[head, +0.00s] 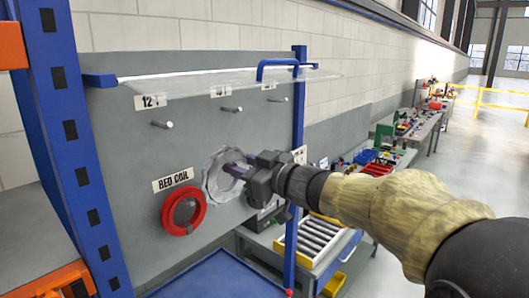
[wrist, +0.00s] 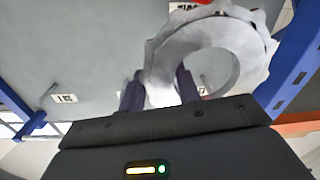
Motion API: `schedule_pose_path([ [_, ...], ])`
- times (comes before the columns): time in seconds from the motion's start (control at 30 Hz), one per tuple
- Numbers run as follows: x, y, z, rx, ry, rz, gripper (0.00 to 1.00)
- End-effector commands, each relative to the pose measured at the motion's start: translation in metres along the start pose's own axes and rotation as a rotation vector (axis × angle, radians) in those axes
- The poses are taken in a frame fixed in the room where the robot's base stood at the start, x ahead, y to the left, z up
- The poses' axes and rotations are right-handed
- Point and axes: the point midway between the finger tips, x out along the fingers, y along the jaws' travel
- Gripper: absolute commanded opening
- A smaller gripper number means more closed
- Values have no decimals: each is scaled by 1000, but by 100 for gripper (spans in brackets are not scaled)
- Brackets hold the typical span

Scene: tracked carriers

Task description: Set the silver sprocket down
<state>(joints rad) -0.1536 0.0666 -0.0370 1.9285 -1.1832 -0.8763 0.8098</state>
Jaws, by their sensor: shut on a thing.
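The silver sprocket (head: 211,181) is a toothed ring with a large central hole. My gripper (head: 238,171) is shut on its rim and holds it in front of the grey peg board (head: 125,110). In the wrist view the sprocket (wrist: 215,38) stands between and beyond the two dark fingers (wrist: 159,92), gripped at one side of the ring. Whether the sprocket touches the board or hangs on a peg cannot be told.
A red coil (head: 184,211) hangs on the board under a "RED COIL" label. Bare pegs (head: 162,124) stick out above. A clear shelf or cover (head: 220,74) juts out over them. A blue tray (head: 225,277) lies below. A roller conveyor (head: 315,236) stands right, behind a blue post (head: 299,100).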

Motion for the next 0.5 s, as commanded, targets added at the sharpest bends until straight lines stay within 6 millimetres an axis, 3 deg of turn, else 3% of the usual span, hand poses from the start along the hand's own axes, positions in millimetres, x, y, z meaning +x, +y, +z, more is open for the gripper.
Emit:
schedule_pose_path([
  [0.03,9,3,22,8,-6,-1,1],
  [0.2,31,15,86,7,-12,33,1],
  [0.5,54,26,196,2,-36,145,1],
])
